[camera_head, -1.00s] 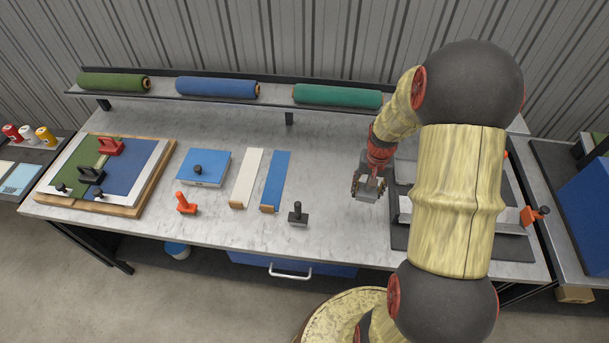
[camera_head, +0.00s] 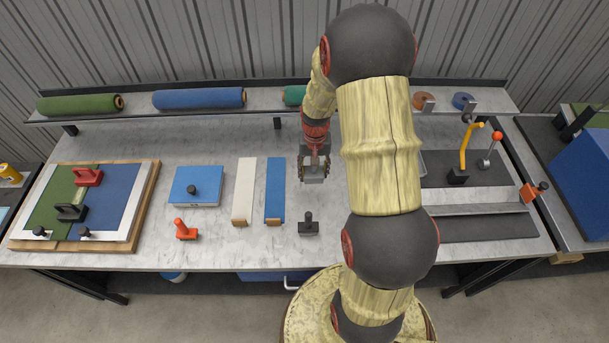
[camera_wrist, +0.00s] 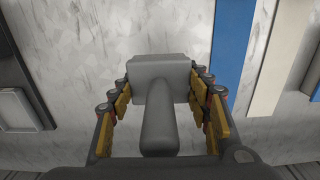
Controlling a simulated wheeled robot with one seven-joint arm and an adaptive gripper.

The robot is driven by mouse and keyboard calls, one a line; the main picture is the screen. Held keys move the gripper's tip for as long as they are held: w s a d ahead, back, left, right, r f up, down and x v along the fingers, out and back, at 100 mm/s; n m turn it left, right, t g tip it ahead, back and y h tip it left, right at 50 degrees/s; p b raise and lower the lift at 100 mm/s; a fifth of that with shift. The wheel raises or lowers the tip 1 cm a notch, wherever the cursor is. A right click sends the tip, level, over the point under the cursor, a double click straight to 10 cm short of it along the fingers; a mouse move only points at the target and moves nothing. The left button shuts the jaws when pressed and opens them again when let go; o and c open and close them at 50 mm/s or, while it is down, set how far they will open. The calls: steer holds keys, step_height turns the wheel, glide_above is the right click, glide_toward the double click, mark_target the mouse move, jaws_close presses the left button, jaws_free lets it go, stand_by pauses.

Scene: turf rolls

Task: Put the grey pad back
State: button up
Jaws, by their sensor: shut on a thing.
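My gripper (camera_head: 314,166) is shut on the handle of a grey pad (camera_head: 314,179), above the bench right of the blue strip (camera_head: 275,187). In the wrist view the fingers of my gripper (camera_wrist: 163,95) flank the pad's round handle, with its blocky grey pad (camera_wrist: 160,67) beyond. The pad seems clear of the bench, but its height is hard to judge. A dark block with an upright knob (camera_head: 308,224) stands on the bench just in front of my gripper.
A white strip (camera_head: 244,188), blue box (camera_head: 195,187) and orange-handled tool (camera_head: 184,230) lie left. A framed green and blue board (camera_head: 150,190) is far left. Right are a dark mat (camera_head: 480,228) and yellow lever (camera_head: 465,150). A shelf (camera_head: 135,108) with rolls runs behind.

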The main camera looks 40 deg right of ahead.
steer(key=w+f, duration=0.1)
steer(key=f, duration=0.1)
steer(key=w+d+f, duration=0.1)
steer(key=w+f, duration=0.2)
steer(key=w, duration=0.1)
steer(key=shift+w+d+f+b, duration=0.2)
steer(key=shift+d+f+b, duration=0.1)
steer(key=shift+f, duration=0.1)
steer(key=shift+w+f, duration=0.15)
steer(key=shift+f, duration=0.8)
steer(key=shift+w+f, duration=0.1)
steer(key=shift+f, duration=0.85)
steer(key=o, duration=1.5)
